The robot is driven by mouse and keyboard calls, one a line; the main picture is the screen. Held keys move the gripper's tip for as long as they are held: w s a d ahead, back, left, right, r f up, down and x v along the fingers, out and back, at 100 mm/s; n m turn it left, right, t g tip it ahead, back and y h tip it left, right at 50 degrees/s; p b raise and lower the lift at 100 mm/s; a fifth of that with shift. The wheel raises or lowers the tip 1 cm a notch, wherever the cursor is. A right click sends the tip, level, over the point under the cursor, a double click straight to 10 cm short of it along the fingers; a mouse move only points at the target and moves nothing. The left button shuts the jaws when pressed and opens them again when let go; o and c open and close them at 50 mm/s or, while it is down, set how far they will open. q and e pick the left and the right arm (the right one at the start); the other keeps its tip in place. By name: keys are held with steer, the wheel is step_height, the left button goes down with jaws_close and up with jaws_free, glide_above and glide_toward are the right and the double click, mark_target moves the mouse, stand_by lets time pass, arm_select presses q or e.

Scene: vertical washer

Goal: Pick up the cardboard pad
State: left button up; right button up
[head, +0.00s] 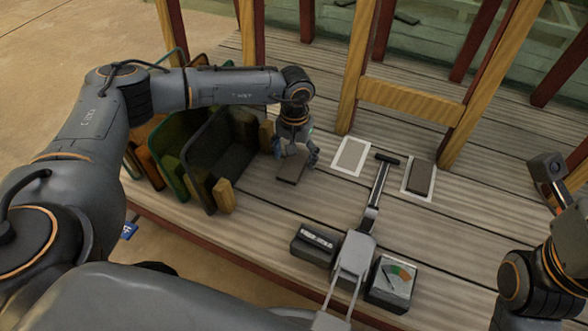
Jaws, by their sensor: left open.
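A flat grey-brown pad (291,169), which looks like the cardboard pad, lies on the wooden slats just right of the upright panels. My left gripper (295,157) is directly above it, pointing down, with its fingers open and spread to either side over the pad's far part. I cannot tell whether the fingers touch the pad. A similar dark pad (421,178) lies inside a white-bordered rectangle further right. My right arm shows at the right edge, but I cannot make out its gripper fingers.
Dark, green and orange upright panels (172,172) stand close left of the gripper. A second white-bordered rectangle (351,156) lies right of it. A lever device (372,202) with a black box (315,243) and a dial gauge (393,283) stands in front. Wooden posts rise behind.

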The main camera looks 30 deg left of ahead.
arm_select(q)
steer(key=shift+f, duration=0.25)
steer(key=shift+c, duration=0.5)
steer(key=c, duration=0.8)
